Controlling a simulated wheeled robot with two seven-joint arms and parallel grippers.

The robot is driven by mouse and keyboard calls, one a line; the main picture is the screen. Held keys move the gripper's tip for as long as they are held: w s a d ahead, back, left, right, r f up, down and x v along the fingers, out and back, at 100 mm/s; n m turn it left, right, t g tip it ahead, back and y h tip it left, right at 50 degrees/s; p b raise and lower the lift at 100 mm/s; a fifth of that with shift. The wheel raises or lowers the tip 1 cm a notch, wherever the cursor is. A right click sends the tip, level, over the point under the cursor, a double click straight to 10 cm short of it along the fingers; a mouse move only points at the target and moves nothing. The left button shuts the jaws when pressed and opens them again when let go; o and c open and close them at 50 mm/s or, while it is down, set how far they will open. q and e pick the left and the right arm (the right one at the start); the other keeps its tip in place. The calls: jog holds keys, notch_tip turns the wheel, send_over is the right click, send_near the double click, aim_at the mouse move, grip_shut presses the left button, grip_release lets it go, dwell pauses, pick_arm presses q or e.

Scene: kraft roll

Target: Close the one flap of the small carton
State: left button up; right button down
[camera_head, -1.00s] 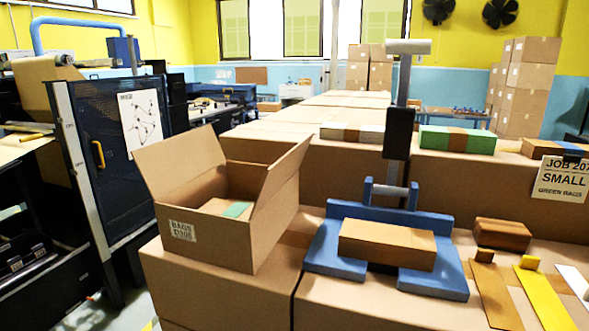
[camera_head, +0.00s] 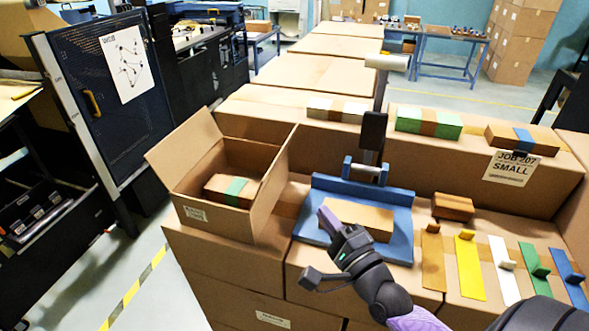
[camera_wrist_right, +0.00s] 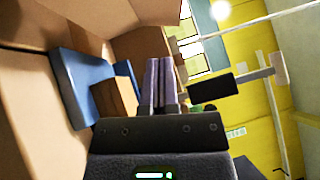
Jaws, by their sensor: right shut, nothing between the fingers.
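The small carton (camera_head: 222,221) stands open on top of a big box at the left of the middle in the head view. Its left flap (camera_head: 182,141) leans outward to the left, and its right flap (camera_head: 273,186) stands up, leaning outward to the right. A brown bundle with a green band (camera_head: 231,190) lies inside. My right gripper (camera_head: 326,219) has its purple fingers shut and empty, to the right of the carton and apart from it, in front of a brown block. The shut fingers also show in the wrist view (camera_wrist_right: 160,82). My left gripper is not in view.
The brown block (camera_head: 372,217) lies on a blue stand (camera_head: 398,246) right of the carton. Coloured strips, including a yellow one (camera_head: 469,266), lie farther right. A grey post with a black box (camera_head: 373,130) rises behind the stand. Banded stacks (camera_head: 428,121) line the back ledge.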

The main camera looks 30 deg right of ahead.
jog(key=d+r+m+h, duration=0.1)
jog(key=d+m+h, duration=0.1)
jog(key=t+p, duration=0.1)
jog(key=p, duration=0.1)
send_near(286, 144)
jog(key=w+d, duration=0.3)
jog(key=w, duration=0.1)
jog(key=w+a+r+p, duration=0.1)
jog(key=shift+w+a+r, duration=0.2)
jog(key=shift+w, duration=0.15)
jog(key=shift+w+a, duration=0.25)
jog(key=shift+a, duration=0.05)
jog(key=shift+r, duration=0.1)
